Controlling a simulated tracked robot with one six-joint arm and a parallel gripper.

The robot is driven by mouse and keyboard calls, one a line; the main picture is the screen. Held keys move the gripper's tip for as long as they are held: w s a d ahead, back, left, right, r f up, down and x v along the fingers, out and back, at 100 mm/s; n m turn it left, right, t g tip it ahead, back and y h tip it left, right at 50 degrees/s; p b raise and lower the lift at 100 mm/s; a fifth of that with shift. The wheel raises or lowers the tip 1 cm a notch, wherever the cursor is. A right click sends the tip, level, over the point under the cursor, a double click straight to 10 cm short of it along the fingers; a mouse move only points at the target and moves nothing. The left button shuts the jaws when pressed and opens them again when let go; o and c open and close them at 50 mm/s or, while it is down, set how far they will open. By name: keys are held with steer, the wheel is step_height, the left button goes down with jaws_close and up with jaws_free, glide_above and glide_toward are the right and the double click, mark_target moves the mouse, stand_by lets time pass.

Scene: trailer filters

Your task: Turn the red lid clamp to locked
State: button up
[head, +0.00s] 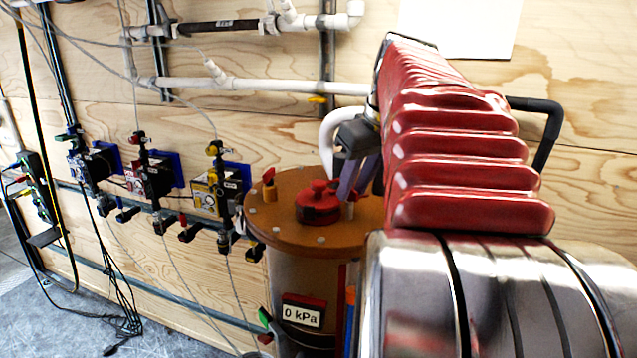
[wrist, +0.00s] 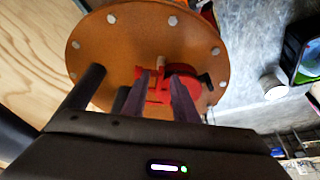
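The tank (head: 310,265) stands upright with a round orange-brown lid (head: 290,233) ringed by pale bolts. A red knob-like clamp part (head: 318,205) sits near the lid's middle. A smaller red handle on a tan post (head: 268,183) stands at the lid's left edge. I cannot tell which is the named clamp. My gripper (head: 357,182) is over the lid's right part, its two fingers apart. In the wrist view, red parts (wrist: 181,82) show beyond and between the fingers (wrist: 159,80), with a tan peg (wrist: 160,62) close by. Contact cannot be told.
Valve units (head: 207,190) and pipes line the plywood wall (head: 270,75) at left. Cables hang there and lie on the grey floor (head: 75,325). A white pipe bend (head: 333,130) rises behind the lid.

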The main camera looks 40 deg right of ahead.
steer(key=shift+c, duration=0.5)
jaws_close()
stand_by(0.8)
